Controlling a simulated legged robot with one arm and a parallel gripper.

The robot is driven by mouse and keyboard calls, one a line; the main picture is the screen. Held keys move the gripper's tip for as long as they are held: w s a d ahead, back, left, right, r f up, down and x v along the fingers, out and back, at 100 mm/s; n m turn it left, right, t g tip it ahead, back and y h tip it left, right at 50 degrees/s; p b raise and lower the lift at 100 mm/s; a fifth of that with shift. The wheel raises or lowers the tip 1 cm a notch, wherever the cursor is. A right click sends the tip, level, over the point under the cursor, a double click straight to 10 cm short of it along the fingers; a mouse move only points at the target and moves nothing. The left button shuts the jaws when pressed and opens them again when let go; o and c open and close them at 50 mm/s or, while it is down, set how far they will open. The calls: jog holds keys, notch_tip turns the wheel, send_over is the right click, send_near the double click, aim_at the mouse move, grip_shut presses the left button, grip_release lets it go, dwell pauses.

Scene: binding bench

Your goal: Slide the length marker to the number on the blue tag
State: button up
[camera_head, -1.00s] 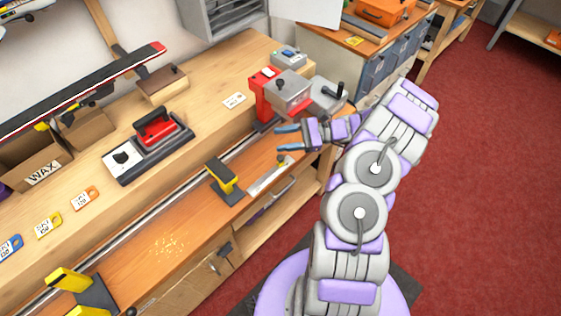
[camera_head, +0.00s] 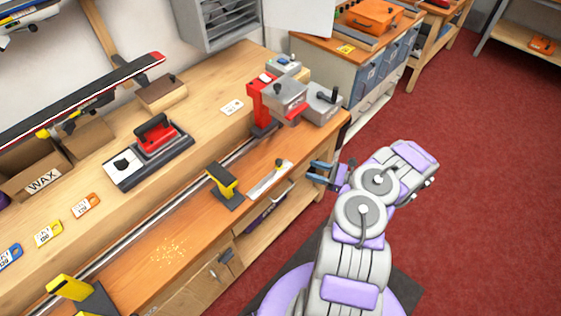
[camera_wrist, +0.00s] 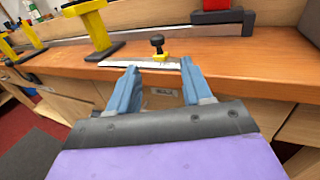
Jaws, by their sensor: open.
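The length marker, a black knob with a small yellow pointer (camera_wrist: 159,48), sits on a pale metal scale (camera_wrist: 125,64) at the bench's front edge. In the head view the knob (camera_head: 279,163) is near the far right end of the scale (camera_head: 265,181). My gripper (camera_wrist: 158,66) is open and empty, its blue fingers spread on either side of the marker in the picture, short of it and apart from it. In the head view my gripper (camera_head: 318,172) is just off the bench's front edge. The blue tag (camera_head: 9,257) lies at far left; its number is too small to read surely.
Yellow (camera_head: 48,234) and orange (camera_head: 86,206) tags lie beside the blue one. A yellow-topped stop (camera_head: 224,183) stands left of the scale, and a red and grey machine (camera_head: 268,105) stands behind it. The red floor at right is clear.

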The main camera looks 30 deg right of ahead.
aim_at(279, 160)
jog(key=b+x, duration=0.2)
jog(key=x, duration=1)
jog(key=shift+w+a, duration=0.1)
jog(key=shift+a, duration=0.2)
jog(key=shift+w+a+r, duration=0.1)
jog(key=shift+w+a, duration=0.35)
jog(key=shift+a, duration=0.15)
jog(key=shift+c, duration=0.3)
jog(key=shift+d, duration=0.1)
grip_shut()
